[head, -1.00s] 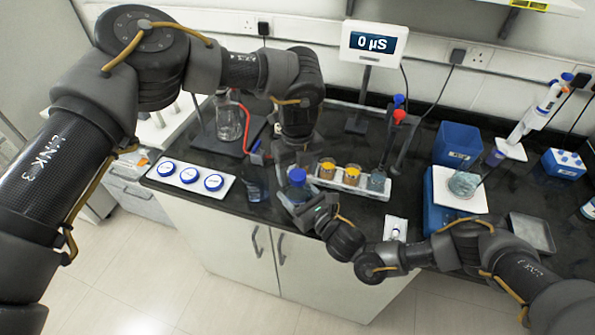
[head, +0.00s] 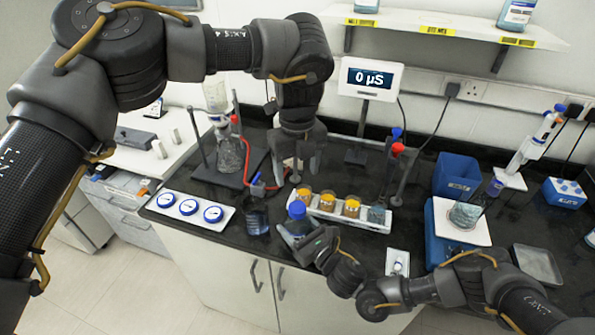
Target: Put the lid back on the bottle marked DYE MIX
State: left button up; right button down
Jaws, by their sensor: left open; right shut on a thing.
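A clear bottle (head: 293,232) stands at the front of the black bench. A blue lid (head: 297,210) sits on its top; I cannot tell how tightly. No marking on the bottle is legible. My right gripper (head: 308,243) is shut on this bottle from the right, low on its body, and partly hides it. My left gripper (head: 300,172) is open and empty, pointing down behind the bottle and apart from the lid, near the row of small jars.
A white rack of small amber-filled jars (head: 351,206) stands just right of the bottle. A dark glass container (head: 256,218) and a white tray (head: 147,208) with three blue-ringed discs are left. A stand with red tubing (head: 245,150) is behind. A blue balance (head: 432,238) is right.

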jog(key=shift+c, duration=1.4)
grip_release()
jog(key=shift+s+d+f, duration=0.1)
jog(key=shift+s+d, duration=0.2)
jog(key=shift+s, duration=0.1)
jog(key=b+v, duration=0.1)
jog(key=v, duration=0.7)
jog(key=shift+s+d+b, duration=0.25)
jog(key=shift+d+b, duration=0.05)
jog(key=shift+b, duration=0.05)
jog(key=shift+s+d, duration=0.35)
jog(key=shift+s, duration=0.1)
